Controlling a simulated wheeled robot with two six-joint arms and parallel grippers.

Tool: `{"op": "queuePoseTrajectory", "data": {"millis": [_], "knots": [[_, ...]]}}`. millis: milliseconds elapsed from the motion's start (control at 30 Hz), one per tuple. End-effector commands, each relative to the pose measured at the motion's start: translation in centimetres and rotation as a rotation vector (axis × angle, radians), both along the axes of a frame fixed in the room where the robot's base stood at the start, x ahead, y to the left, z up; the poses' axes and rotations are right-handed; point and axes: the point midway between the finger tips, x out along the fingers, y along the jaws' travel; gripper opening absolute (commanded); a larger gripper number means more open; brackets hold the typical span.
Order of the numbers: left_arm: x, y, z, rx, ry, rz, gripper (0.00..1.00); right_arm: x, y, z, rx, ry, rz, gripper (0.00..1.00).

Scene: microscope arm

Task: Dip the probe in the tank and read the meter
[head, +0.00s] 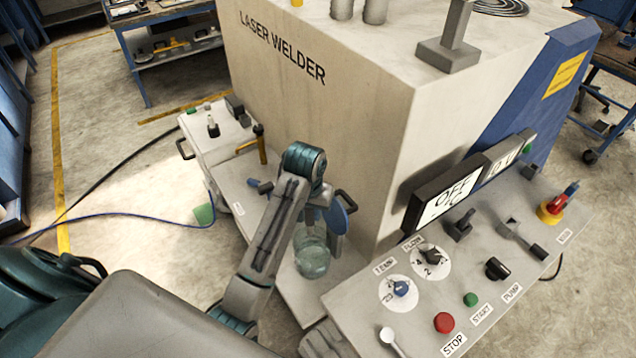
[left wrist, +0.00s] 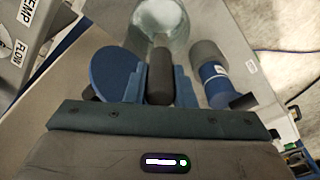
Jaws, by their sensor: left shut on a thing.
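My left gripper (head: 318,194) is above the glass tank (head: 312,258), partly covered by my own arm. In the left wrist view, its fingers (left wrist: 160,88) are shut on a dark grey rounded handle, apparently the probe (left wrist: 161,68). The probe's lower end is hidden, so I cannot tell whether it is in the water. The tank (left wrist: 166,22) shows behind the handle and holds clear greenish liquid. A blue disc (head: 339,215) is beside the gripper. The meter (head: 447,197) on the sloping panel shows "OFF" and "°C". My right gripper is not in view.
The laser welder cabinet (head: 320,90) stands close behind the arm. The control panel (head: 470,275) with knobs, buttons and levers lies to the right. A blue and grey cylinder (left wrist: 214,82) is close beside the fingers. A blue cable (head: 140,214) runs over the floor.

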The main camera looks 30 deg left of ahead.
Motion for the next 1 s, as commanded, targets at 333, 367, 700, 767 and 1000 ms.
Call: {"op": "queuePoseTrajectory", "data": {"millis": [333, 367, 700, 767, 1000], "knots": [[0.4, 0.2, -0.3, -0.001, 0.003, 0.009, 0.00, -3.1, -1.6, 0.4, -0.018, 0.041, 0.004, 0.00], [0.4, 0.2, -0.6, -0.001, 0.003, 0.009, 0.00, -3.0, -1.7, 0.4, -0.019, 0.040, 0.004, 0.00], [0.4, 0.2, -3.3, 0.000, 0.002, 0.009, 0.00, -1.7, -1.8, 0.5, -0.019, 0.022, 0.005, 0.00], [0.4, 0.2, -3.8, -0.001, 0.003, 0.009, 0.00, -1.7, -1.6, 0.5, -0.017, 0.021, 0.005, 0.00], [0.4, 0.2, -5.7, 0.000, 0.002, 0.009, 0.00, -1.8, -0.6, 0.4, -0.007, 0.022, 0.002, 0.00]]}}
